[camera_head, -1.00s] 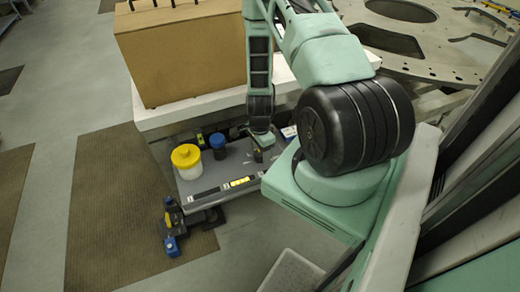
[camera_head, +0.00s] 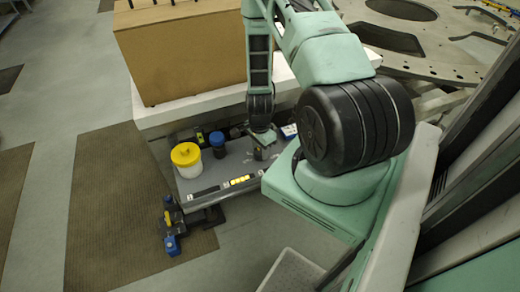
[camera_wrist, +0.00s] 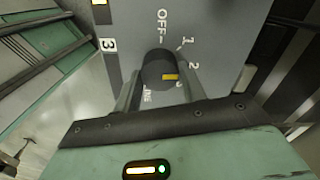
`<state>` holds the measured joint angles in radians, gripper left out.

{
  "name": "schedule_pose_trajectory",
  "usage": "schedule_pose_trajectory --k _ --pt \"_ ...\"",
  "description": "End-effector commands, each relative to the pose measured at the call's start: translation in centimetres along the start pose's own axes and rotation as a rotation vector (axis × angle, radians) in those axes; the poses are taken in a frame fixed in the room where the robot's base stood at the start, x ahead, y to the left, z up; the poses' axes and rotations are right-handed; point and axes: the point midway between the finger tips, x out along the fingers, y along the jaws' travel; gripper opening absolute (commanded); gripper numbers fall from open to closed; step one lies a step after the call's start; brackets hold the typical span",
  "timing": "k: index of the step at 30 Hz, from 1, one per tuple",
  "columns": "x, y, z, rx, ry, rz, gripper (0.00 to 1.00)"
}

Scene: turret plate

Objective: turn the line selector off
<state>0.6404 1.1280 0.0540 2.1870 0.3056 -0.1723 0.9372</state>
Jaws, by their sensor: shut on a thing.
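The line selector is a dark round knob (camera_wrist: 157,70) with a yellow pointer mark, on a grey panel (camera_wrist: 222,50). In the wrist view its scale reads OFF at the top, then 1, 2 and a partly hidden 3 down the right side. The yellow mark points right, toward the lower numbers near 3, away from OFF. My gripper (camera_wrist: 160,85) is shut on the knob, one finger on each side. In the head view my gripper (camera_head: 263,139) is at the right part of the panel, and the knob is small there.
A white tub with a yellow lid (camera_head: 187,160) and a blue-lidded dark jar (camera_head: 217,145) stand on the panel's left side. A large cardboard box (camera_head: 185,55) stands behind. A blue, black and yellow tool (camera_head: 172,225) is at the panel's front left.

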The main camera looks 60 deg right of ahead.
Motion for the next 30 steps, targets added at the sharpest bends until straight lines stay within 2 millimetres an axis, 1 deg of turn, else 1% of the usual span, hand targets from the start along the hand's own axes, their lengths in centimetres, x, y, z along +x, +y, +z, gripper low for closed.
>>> schedule_pose_trajectory --k 8,30 --pt "0.17 -0.08 -0.02 -0.228 0.004 -0.001 0.18" --pt "0.05 -0.11 0.04 -0.933 0.01 -0.001 0.18"
